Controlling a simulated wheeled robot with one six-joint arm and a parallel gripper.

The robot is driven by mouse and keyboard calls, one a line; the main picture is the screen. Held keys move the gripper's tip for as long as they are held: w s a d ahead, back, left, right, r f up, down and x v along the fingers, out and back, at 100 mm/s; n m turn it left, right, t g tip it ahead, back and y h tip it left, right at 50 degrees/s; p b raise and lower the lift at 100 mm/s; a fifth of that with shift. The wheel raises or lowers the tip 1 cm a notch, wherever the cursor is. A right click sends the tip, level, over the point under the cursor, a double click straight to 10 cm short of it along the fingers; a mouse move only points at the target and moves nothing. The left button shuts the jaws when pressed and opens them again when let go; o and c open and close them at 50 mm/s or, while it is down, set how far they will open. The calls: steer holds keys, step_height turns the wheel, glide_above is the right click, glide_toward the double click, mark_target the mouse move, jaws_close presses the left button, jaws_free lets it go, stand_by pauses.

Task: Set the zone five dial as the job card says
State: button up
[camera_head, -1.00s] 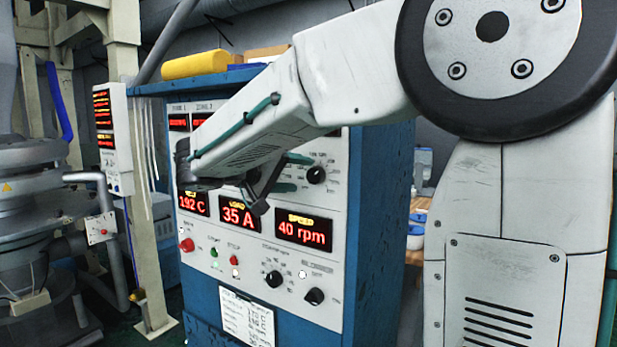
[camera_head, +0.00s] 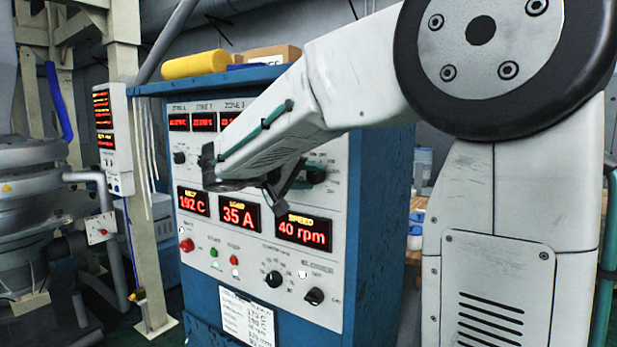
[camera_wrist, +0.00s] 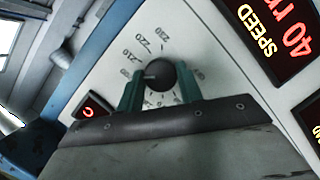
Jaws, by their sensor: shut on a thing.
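A black round dial knob (camera_wrist: 160,78) stands on the white panel in the wrist view, with a small pale mark on its left side. Printed numbers ring it; 210, 220 and 230 can be read, and the lower scale is partly hidden. My gripper (camera_wrist: 160,88) has its two green fingers shut on the knob's sides. In the head view my gripper (camera_head: 296,180) is at the panel's right dial, which it largely covers; the zone label there is hidden. The job card (camera_head: 246,318) hangs low on the cabinet front, its writing too small to read surely.
The blue cabinet (camera_head: 372,235) carries red displays for 192 C, 35 A and 40 rpm (camera_head: 303,232). Below are a red button (camera_head: 187,245) and lower black knobs (camera_head: 274,279). A yellow roll (camera_head: 195,64) and a box (camera_head: 272,54) lie on top.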

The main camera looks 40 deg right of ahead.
steer(key=shift+f+n+g+h, duration=0.1)
steer(key=shift+n+g+h, duration=0.25)
steer(key=shift+n, duration=0.8)
steer(key=shift+f+n+g+h, duration=0.15)
steer(key=shift+n+h, duration=0.3)
steer(key=shift+n, duration=0.7)
steer(key=shift+r, duration=0.1)
steer(key=o, duration=1)
steer(key=shift+a, duration=0.1)
steer(key=a, duration=0.7)
steer(key=shift+a+r, duration=0.25)
steer(key=shift+a, duration=0.15)
